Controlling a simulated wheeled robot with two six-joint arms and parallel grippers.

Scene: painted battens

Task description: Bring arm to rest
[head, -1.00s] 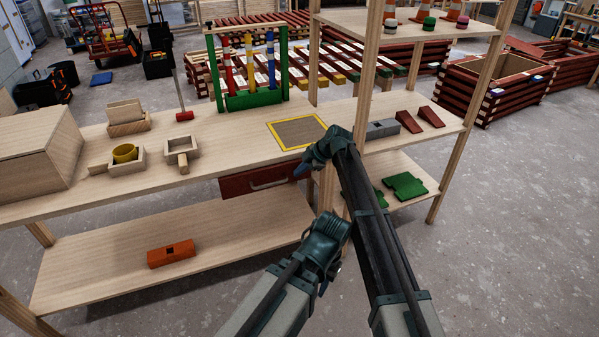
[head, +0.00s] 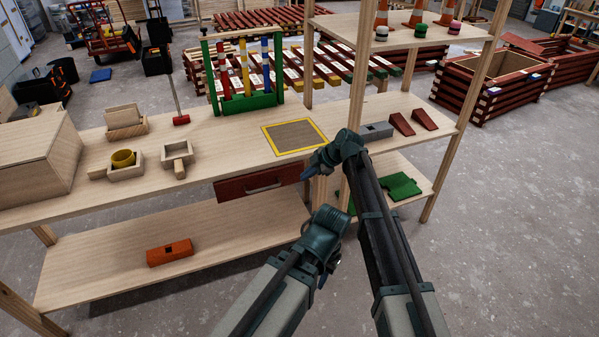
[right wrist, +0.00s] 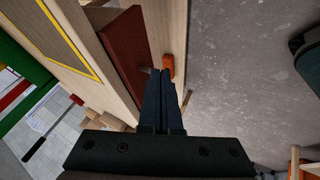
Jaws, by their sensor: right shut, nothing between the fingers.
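My right gripper (head: 308,172) is in front of the workbench, near the right end of the red drawer (head: 258,183). In the right wrist view its dark fingers (right wrist: 163,92) are together with nothing between them. The red drawer front also shows in that view (right wrist: 125,55), beyond the fingers. My left arm reaches in from below, and its gripper (head: 322,281) is mostly hidden behind its own wrist; only a small dark tip shows.
The yellow-framed panel (head: 267,128) lies on the bench top (head: 225,150) near the right gripper. A shelf post (head: 359,85) stands close by the right wrist. An orange block (head: 170,253) lies on the lower shelf (head: 110,275). Open floor lies to the right.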

